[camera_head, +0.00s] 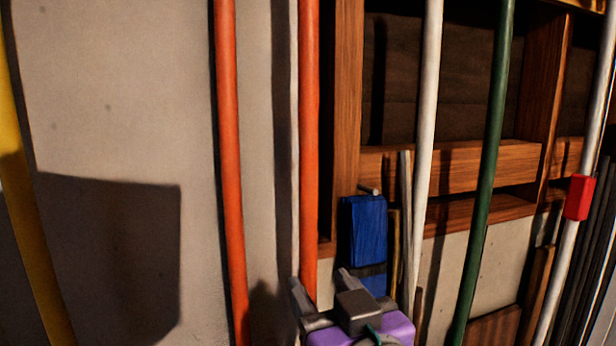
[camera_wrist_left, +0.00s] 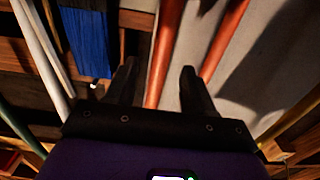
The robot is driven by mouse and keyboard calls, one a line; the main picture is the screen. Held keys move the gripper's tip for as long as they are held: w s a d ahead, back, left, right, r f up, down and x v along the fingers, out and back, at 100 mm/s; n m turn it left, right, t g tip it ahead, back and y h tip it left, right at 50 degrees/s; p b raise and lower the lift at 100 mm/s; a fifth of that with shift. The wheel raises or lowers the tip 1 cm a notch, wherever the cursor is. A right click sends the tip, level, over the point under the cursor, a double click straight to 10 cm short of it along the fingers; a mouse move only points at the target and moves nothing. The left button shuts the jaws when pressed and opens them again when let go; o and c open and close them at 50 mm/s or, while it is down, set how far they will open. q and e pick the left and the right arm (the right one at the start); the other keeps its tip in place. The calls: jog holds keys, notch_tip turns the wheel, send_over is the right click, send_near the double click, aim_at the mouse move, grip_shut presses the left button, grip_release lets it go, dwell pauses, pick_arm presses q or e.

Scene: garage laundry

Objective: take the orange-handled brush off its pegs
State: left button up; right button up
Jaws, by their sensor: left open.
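Two orange handles run up the wall: a left one (camera_head: 230,160) and a right one (camera_head: 308,130). They also show in the left wrist view, one (camera_wrist_left: 165,50) between the fingers and the other (camera_wrist_left: 225,40) beyond the right-hand finger. I cannot tell which belongs to the brush; no brush head or pegs on them show. My left gripper (camera_head: 322,280) is open, its fingers on either side of the right handle's visible lower end. In the left wrist view the gripper (camera_wrist_left: 157,72) holds nothing; whether it touches the handle is unclear. My right gripper is not in view.
A blue bristled object (camera_head: 365,228) hangs just right of the gripper, below a small peg (camera_head: 369,190). White (camera_head: 428,100) and green (camera_head: 488,150) poles stand farther right, with a red block (camera_head: 578,197) on another pole. A yellow pole (camera_head: 30,220) is at far left. Bare wall lies between.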

aim_at(310, 270)
pick_arm(q)
jog(key=shift+s+a+r, duration=0.25)
jog(key=shift+s+r, duration=0.05)
jog(key=x, duration=0.5)
jog(key=shift+w+d+f+p, duration=0.1)
jog(key=shift+w+d+p, duration=0.2)
jog(key=shift+p, duration=0.05)
jog(key=shift+w+a, duration=0.15)
jog(key=shift+w, duration=0.05)
jog(key=shift+w, duration=0.15)
jog(key=c, duration=0.4)
grip_shut()
